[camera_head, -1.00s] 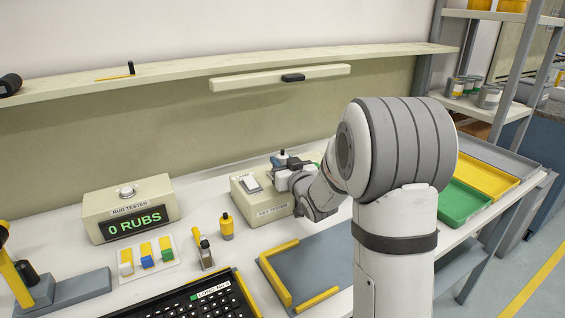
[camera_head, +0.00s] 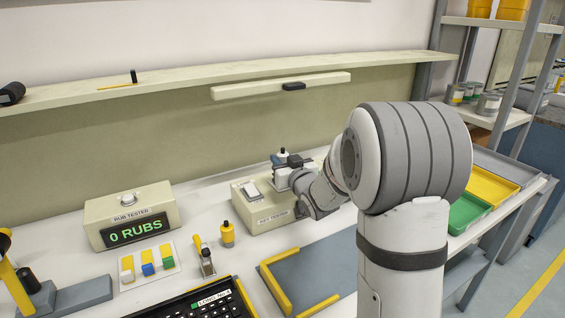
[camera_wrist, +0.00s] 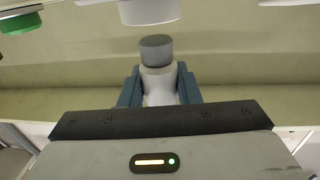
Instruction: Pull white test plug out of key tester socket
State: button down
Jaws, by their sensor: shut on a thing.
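The key tester (camera_head: 249,207) is a cream box on the bench, left of my arm, with a white rocker-like key on its sloped top. My gripper (camera_head: 279,161) is above the right part of its top. In the wrist view the blue fingers of my gripper (camera_wrist: 160,92) are shut on the white test plug (camera_wrist: 157,82), a white body with a grey round end. The plug stands upright between the fingers there. The socket is hidden behind my gripper, so I cannot tell whether the plug's lower end is still in it.
A yellow-edged grey mat (camera_head: 325,265) is nearer. Trays (camera_head: 492,187) stand right; a shelf (camera_head: 220,77) runs behind.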

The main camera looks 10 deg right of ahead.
aim_at(283, 153)
jog(key=shift+r+p, duration=0.9)
jog(key=shift+r, duration=1.15)
jog(key=shift+s+f, duration=0.1)
jog(key=shift+f, duration=0.05)
